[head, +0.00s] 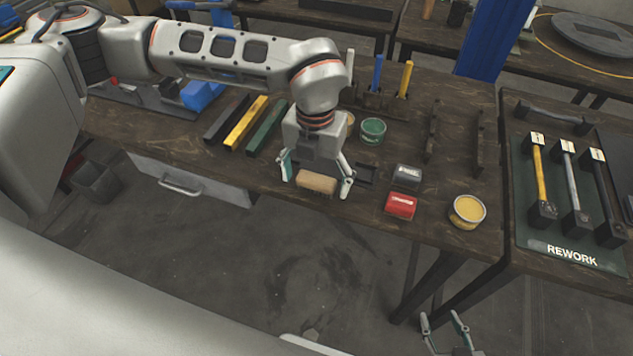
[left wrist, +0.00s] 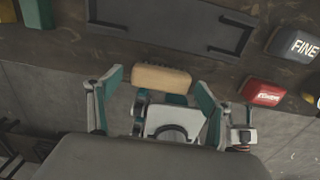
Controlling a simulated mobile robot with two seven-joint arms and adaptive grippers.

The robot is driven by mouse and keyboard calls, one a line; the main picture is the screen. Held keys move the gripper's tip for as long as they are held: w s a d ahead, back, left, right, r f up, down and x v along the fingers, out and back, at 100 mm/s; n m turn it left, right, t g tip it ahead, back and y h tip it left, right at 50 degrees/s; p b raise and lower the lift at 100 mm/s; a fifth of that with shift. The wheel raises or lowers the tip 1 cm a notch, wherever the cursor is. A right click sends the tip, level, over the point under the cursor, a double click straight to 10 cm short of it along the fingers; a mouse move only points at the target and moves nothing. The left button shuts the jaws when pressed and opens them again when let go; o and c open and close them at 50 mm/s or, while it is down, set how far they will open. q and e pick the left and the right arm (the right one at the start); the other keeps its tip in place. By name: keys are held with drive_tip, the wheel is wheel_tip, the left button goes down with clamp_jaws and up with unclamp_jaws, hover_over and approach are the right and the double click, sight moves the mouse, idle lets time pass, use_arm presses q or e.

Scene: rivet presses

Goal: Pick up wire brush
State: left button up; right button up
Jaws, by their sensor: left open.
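The wire brush (head: 317,183), a tan block with darker bristles below in the head view, lies near the front edge of the workbench. My left gripper (head: 316,180) is open above the bench, with one finger on each side of the brush. In the left wrist view the brush (left wrist: 161,79) shows between the tips of the left gripper (left wrist: 158,84), with a visible gap on each side. I cannot tell how far the fingertips are above the bench. My right gripper (head: 444,322) is at the bottom edge, open and empty, away from the brush.
Right of the brush are a dark grey block (head: 407,173), a red block (head: 400,206) and a yellow tin (head: 467,211). A green tin (head: 372,131) stands behind. Coloured bars (head: 246,123) lie to the left. A side table holds a REWORK mat (head: 540,245) with long-handled tools.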

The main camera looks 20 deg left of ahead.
sight(316, 179)
use_arm(q)
drive_tip(key=shift+f, duration=0.4)
drive_tip(key=c, duration=1.2)
drive_tip(key=shift+r, duration=0.15)
wheel_tip(316, 179, up, 20)
drive_tip(key=shift+f+p, duration=0.1)
drive_tip(key=shift+p, duration=0.5)
drive_tip(key=shift+o, duration=0.8)
drive_tip(key=shift+c, duration=0.2)
